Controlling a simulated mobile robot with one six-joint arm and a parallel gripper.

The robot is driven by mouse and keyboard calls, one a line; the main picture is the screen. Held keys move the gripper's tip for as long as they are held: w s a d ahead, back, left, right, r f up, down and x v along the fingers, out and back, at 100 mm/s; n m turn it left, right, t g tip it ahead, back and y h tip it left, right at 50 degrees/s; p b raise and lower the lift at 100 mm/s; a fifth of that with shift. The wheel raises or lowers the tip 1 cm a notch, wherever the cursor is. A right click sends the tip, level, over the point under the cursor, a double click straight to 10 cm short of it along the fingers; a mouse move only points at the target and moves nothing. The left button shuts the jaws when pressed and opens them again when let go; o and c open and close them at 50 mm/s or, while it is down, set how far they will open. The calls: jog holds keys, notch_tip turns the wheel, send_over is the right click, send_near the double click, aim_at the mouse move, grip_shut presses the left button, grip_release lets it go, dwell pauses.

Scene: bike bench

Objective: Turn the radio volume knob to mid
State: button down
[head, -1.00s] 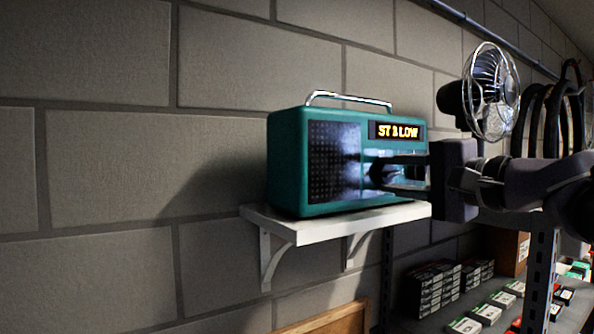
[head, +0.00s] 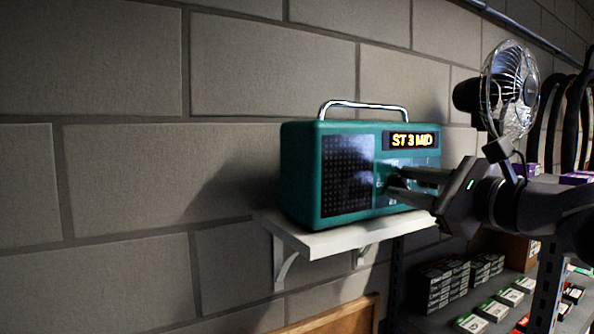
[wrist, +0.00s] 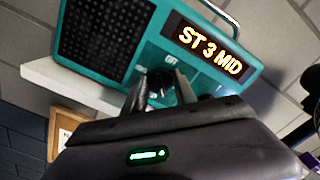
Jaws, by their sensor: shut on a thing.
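The teal radio (head: 306,172) stands on a white wall shelf, with a dark speaker grille on its left half. Its display (head: 411,140) reads "ST 3 MID", and the same text shows on the display in the wrist view (wrist: 208,50). My gripper (head: 397,182) is at the radio's front, below the display. In the wrist view its fingers are on either side of a dark knob (wrist: 160,84), shut on it. The wrist is tilted relative to the radio. The knob is mostly hidden by the fingers, and its pointer cannot be made out.
The white shelf (head: 335,240) sits on brackets against a block wall. A desk fan (head: 510,90) stands behind my arm at the right. Below right, a metal shelf holds several small boxes (head: 447,283). The wall left of the radio is clear.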

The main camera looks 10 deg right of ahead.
jog(key=m+p, duration=0.4)
jog(key=m, duration=0.1)
jog(key=shift+r, duration=0.2)
jog(key=shift+d+f+m+p, duration=0.1)
jog(key=shift+m+p, duration=1.1)
jog(key=shift+m, duration=0.1)
jog(key=shift+f, duration=0.1)
jog(key=c, duration=1)
grip_release()
